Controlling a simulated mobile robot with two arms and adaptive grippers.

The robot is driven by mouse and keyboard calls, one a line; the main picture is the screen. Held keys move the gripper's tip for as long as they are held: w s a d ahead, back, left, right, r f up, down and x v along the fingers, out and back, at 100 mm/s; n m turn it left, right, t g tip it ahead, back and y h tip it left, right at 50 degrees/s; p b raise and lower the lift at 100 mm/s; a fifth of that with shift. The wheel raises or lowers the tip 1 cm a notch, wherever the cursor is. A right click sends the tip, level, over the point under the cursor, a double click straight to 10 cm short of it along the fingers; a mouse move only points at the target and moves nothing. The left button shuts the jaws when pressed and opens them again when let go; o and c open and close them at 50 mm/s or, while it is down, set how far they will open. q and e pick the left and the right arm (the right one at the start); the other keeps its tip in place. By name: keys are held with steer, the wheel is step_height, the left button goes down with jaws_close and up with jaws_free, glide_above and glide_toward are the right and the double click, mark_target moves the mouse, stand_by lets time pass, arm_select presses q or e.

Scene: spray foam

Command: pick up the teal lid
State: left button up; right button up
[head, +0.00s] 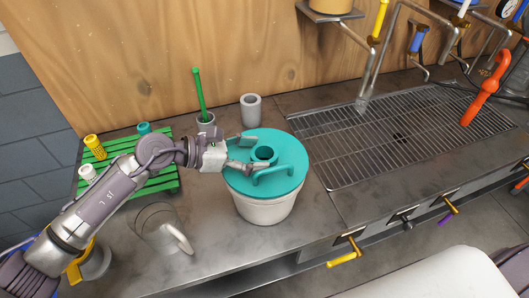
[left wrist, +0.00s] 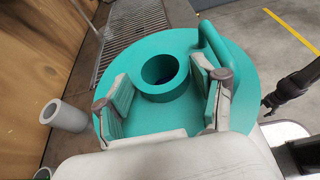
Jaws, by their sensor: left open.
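The teal lid (head: 289,148) is round, with a raised ring (head: 264,154) in its middle and a bar handle (head: 272,178) near its front edge. It sits flat on a white bucket (head: 265,208). My left gripper (head: 254,152) is open at the lid's left side, its fingers reaching over the lid. In the left wrist view my left gripper (left wrist: 162,78) has one finger on each side of the ring of the lid (left wrist: 170,45), with visible gaps. A dark jointed shape (left wrist: 288,92) at the right there may be my right gripper; its fingers are unclear.
A grey cup (head: 251,110) and a cup with a green stick (head: 200,95) stand behind. A green slatted rack (head: 150,185) with small items is left. A drain grate (head: 380,145) with taps lies right.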

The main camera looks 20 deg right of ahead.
arm_select(q)
steer(key=shift+x, duration=0.85)
steer(key=shift+a, duration=0.1)
steer(key=c, duration=0.9)
steer(key=shift+o, duration=0.2)
